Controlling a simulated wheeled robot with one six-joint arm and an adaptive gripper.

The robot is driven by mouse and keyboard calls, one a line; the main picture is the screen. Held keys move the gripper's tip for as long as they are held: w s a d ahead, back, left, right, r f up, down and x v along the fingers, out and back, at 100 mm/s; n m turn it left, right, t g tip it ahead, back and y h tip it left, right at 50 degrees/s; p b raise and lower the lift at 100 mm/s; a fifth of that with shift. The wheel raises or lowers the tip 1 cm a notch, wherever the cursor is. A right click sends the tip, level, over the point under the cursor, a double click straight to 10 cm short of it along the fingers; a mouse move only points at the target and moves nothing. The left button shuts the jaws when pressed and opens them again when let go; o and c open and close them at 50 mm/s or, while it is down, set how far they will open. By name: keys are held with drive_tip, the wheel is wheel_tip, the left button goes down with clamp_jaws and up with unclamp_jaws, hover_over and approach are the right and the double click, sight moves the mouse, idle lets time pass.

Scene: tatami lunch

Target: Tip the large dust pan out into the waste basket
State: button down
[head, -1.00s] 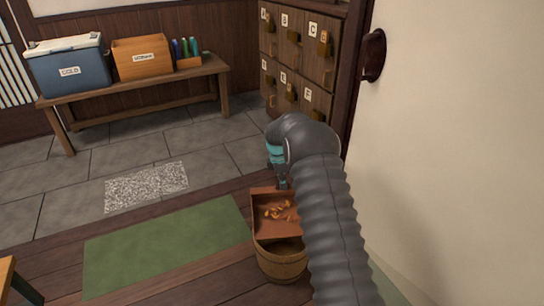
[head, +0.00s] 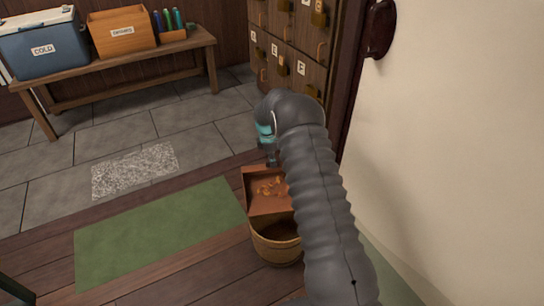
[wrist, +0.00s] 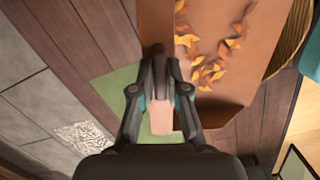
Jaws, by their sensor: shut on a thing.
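The large dust pan (head: 262,196) is reddish brown and holds several orange and yellow leaf-like scraps (head: 272,187). It also shows in the wrist view (wrist: 160,50), with the scraps on its floor. My gripper (head: 268,160) is at the pan's far end in the head view; in the wrist view the fingers (wrist: 160,98) are shut on its handle (wrist: 161,118). The waste basket (head: 278,245) is a round woven or wooden tub on the floor. The pan's near edge is over the basket's far rim in the head view. My arm hides the right side of both.
A green mat (head: 160,232) lies on the wooden floor left of the basket. Lockers (head: 285,60) and a pale wall (head: 460,150) stand to the right. A bench (head: 120,78) at the back left bears a cooler (head: 40,42) and an orange box (head: 121,32).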

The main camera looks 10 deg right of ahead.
drive_tip(key=shift+s+r+t+b, duration=0.3)
drive_tip(key=shift+s+t+b, duration=0.1)
drive_tip(key=shift+s, duration=0.1)
drive_tip(key=shift+s+b, duration=0.15)
drive_tip(key=shift+b, duration=0.35)
drive_tip(key=s+r+t+b, duration=0.5)
drive_tip(key=s+t+b, duration=0.2)
drive_tip(key=b, duration=0.6)
drive_tip(key=shift+s+r, duration=0.15)
drive_tip(key=shift+s, duration=0.45)
idle(0.9)
